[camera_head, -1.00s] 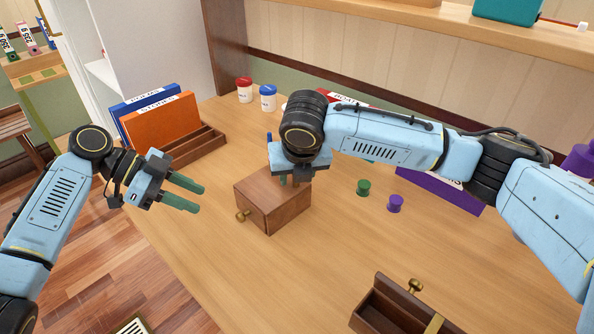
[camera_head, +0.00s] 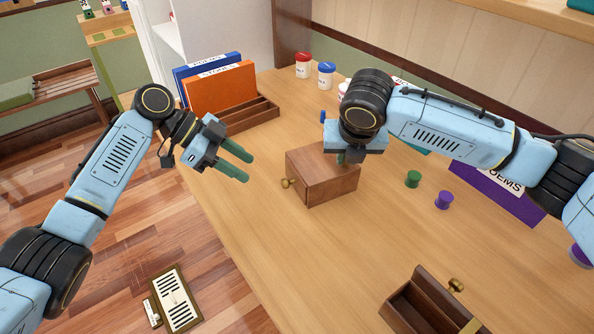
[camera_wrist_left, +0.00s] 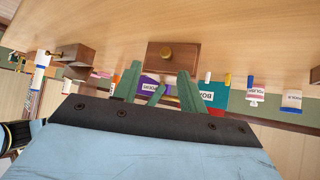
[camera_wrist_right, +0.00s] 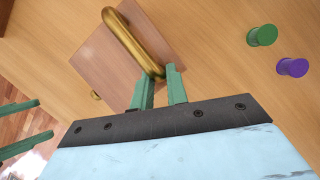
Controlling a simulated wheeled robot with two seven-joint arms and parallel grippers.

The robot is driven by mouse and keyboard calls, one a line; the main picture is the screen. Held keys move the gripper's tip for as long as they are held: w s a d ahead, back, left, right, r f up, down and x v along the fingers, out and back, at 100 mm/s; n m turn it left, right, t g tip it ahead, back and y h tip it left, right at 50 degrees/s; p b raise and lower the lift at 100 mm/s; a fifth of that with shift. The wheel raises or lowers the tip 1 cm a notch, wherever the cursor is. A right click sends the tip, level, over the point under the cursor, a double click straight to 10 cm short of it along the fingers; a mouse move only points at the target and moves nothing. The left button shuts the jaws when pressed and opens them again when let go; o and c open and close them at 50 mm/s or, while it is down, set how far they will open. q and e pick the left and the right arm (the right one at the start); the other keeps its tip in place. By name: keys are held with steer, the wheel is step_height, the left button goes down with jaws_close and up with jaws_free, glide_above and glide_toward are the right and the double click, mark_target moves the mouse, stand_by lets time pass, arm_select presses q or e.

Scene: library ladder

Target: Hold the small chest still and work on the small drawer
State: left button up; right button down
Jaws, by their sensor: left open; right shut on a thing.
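The small wooden chest (camera_head: 330,187) stands on the table, and its drawer front with a round brass knob (camera_head: 287,183) faces my left gripper. The drawer looks closed. In the right wrist view a brass handle (camera_wrist_right: 128,38) arches over the chest top (camera_wrist_right: 112,60). My right gripper (camera_wrist_right: 160,88) is above the chest, shut on this handle at its near end; the arm hides the handle in the head view. My left gripper (camera_head: 240,166) is open and empty, left of the knob and apart from it. The left wrist view shows the knob (camera_wrist_left: 166,52) ahead, between the fingers.
An open wooden box with a brass knob (camera_head: 428,304) lies at the table's front. Green (camera_head: 413,179) and purple (camera_head: 444,200) spools stand right of the chest. Orange and blue books (camera_head: 222,90) stand in a rack behind my left gripper. Bare table lies in front of the chest.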

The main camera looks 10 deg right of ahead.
arm_select(q)
steer(key=s+r+n+t+y, duration=0.1)
steer(key=s+r+n+t, duration=0.25)
steer(key=n+t, duration=0.2)
steer(key=shift+n+g, duration=0.25)
steer(key=shift+n, duration=0.1)
steer(key=x, duration=1.2)
steer(key=shift+s+a+f, duration=0.25)
steer(key=shift+s+f, duration=0.05)
steer(key=shift+s, duration=0.05)
steer(key=shift+c, duration=0.4)
jaws_close()
